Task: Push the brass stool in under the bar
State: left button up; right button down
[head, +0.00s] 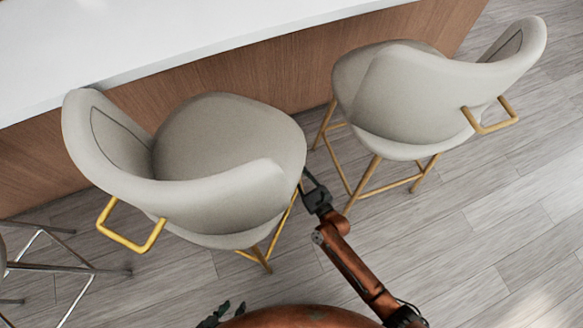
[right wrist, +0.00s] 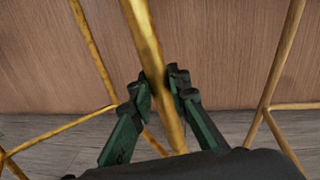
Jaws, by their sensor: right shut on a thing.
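Two beige stools with brass legs stand before the bar (head: 190,35). The left one (head: 225,140) has its seat in front of the wood panel, its backrest turned towards me. The right one (head: 395,100) stands beside it. My right gripper (head: 308,180) reaches low between them, its fingertips partly hidden by the left stool. In the right wrist view my right gripper (right wrist: 165,95) is shut on an upright brass leg (right wrist: 150,45), apparently the left stool's. My left gripper (head: 226,312) shows only as dark fingertips at the bottom edge; its opening is unclear.
A chrome-legged stool (head: 60,267) stands at the far left, mostly cut off. The bar's wood panel (head: 270,75) is close behind both stools. Open wood floor (head: 490,220) lies at the right.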

jog(key=shift+w+d, duration=0.1)
jog(key=shift+d, duration=0.25)
jog(key=c, duration=2.1)
grip_release()
jog(key=shift+d, duration=0.1)
jog(key=o, duration=0.3)
jog(key=shift+o, duration=0.2)
jog(key=shift+a, duration=0.25)
jog(key=v, duration=1.2)
